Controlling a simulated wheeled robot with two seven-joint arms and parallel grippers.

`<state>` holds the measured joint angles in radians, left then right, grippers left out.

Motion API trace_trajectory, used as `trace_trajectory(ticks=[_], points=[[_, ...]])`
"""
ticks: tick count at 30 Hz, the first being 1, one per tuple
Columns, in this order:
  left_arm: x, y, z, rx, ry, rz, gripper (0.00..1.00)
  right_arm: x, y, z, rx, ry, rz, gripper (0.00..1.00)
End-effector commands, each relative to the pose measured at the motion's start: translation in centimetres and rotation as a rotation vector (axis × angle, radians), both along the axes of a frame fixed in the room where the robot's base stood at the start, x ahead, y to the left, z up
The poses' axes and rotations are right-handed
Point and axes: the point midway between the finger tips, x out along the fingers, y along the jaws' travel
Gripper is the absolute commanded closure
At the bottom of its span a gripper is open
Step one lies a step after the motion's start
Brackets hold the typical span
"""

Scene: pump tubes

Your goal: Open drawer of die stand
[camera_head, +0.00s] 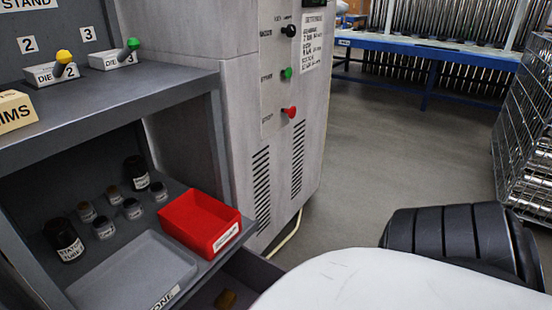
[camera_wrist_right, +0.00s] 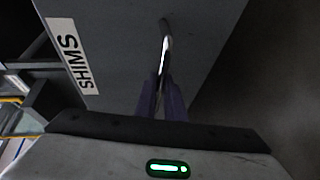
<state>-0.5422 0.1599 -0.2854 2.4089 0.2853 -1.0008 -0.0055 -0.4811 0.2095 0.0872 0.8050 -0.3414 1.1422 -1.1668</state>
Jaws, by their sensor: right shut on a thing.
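The grey die stand (camera_head: 110,108) fills the left of the head view. In the right wrist view the grey drawer front (camera_wrist_right: 120,30) carries a white "SHIMS" label (camera_wrist_right: 73,56) and a shiny metal handle (camera_wrist_right: 165,45). My right gripper (camera_wrist_right: 164,88) has its purple fingers shut on this handle. My white right arm hides the gripper and most of the drawer in the head view. My left gripper is in neither view.
A red bin (camera_head: 200,222), a grey tray (camera_head: 130,275) and several small jars (camera_head: 103,228) sit on the lower shelf. A grey machine cabinet (camera_head: 240,100) stands beside the stand. Open floor (camera_head: 390,150) lies to the right, with a wire cage (camera_head: 525,130) beyond.

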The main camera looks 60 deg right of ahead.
Motion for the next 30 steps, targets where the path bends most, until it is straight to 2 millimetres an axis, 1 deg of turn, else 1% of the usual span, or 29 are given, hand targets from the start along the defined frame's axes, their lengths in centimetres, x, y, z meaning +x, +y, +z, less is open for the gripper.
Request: trace_trajectory(ticks=[1, 2, 4, 5, 13, 17, 20, 27, 30], points=[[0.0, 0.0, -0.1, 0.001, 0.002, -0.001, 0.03, 0.0, -0.3, 0.0, -0.002, 0.0, -0.007, 1.0], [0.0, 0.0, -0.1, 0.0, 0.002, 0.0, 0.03, 0.0, -0.3, 0.0, -0.002, 0.0, -0.007, 0.87], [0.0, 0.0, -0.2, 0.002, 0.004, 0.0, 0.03, 0.0, -0.3, 0.0, -0.002, 0.0, -0.006, 0.76], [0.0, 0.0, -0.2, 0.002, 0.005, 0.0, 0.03, 0.0, -0.3, 0.0, -0.002, 0.0, -0.005, 0.72], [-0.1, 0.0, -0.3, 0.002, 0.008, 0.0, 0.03, -0.1, -0.1, 0.0, -0.001, 0.001, -0.002, 0.72], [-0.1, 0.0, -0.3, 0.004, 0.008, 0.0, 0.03, -1.0, -0.4, 0.1, -0.002, 0.004, -0.002, 0.72], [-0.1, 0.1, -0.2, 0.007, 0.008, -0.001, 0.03, -2.6, -0.9, 0.4, -0.002, 0.006, -0.002, 0.72], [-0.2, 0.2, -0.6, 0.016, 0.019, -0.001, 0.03, -7.0, -2.3, 1.2, -0.001, 0.005, -0.003, 0.72], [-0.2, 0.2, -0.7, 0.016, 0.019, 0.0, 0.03, -8.4, -2.7, 1.5, -0.002, 0.003, -0.004, 0.72]])
